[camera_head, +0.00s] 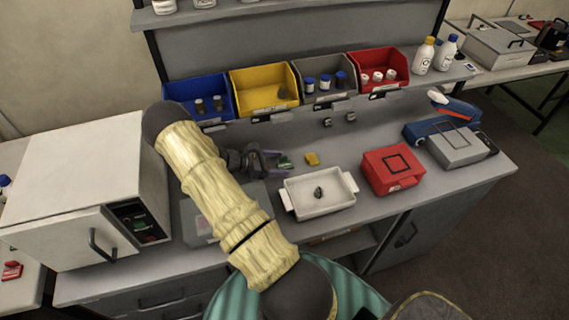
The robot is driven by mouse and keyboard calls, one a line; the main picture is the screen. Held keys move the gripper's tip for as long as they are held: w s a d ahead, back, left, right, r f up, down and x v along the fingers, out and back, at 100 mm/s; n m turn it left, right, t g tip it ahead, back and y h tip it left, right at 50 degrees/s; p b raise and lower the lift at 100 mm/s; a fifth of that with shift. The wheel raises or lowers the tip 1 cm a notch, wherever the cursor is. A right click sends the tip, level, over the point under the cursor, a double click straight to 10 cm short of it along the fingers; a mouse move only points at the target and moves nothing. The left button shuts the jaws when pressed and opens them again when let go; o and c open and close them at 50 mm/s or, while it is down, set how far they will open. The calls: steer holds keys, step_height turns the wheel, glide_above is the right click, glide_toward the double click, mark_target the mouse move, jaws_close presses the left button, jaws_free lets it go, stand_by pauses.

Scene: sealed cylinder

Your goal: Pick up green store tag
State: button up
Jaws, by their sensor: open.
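The small green tag (285,162) lies on the grey bench top, behind the white tray and left of a small yellow item. My gripper (273,163) is just left of the green tag, with its dark jaws apart and pointing right toward it. The tag is at or very near the fingertips; I cannot tell whether it is between them or touching. My yellow-sleeved arm hides part of the bench to the left.
The white tray (318,208) holds a small dark object. The yellow item (312,159) sits close right of the tag. A red box (393,170) stands further right. Blue, yellow, grey and red bins (264,82) line the back. A white oven-like box (80,180) stands left.

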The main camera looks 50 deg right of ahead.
steer(key=c, duration=1.1)
steer(key=shift+o, duration=0.2)
step_height(320, 180, up, 10)
steer(key=b, duration=0.1)
steer(key=shift+b, duration=0.35)
